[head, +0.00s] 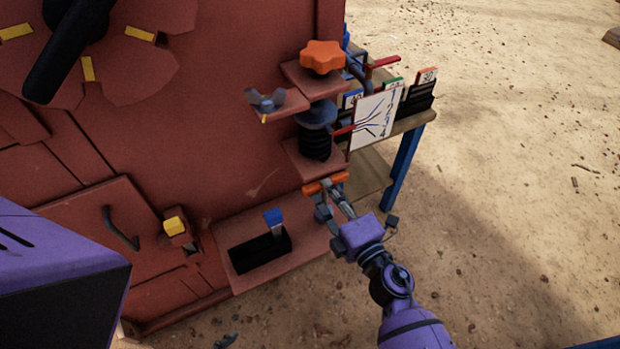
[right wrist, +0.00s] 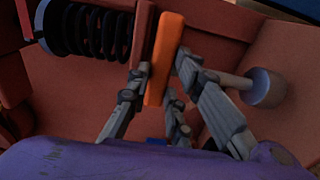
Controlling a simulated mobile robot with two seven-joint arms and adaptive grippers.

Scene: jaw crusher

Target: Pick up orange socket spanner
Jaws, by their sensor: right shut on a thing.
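The orange socket spanner (head: 325,183) is at the crusher's side, just below the red bracket with the spring. My right gripper (head: 329,191) is shut on it. In the right wrist view the spanner's orange bar (right wrist: 164,58) lies between the grey fingers of the gripper (right wrist: 158,76). A grey shaft with a round end (right wrist: 264,88) shows to the right, partly behind a finger; I cannot tell whether it joins the bar. My left gripper is not in view.
A black holder (head: 248,258) with a blue-topped tool (head: 273,217) sits on the lower red ledge. Above are a black spring (head: 315,142), a wing nut (head: 267,101) and an orange star knob (head: 322,56). A workbench (head: 402,129) stands behind. Sandy ground at right is open.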

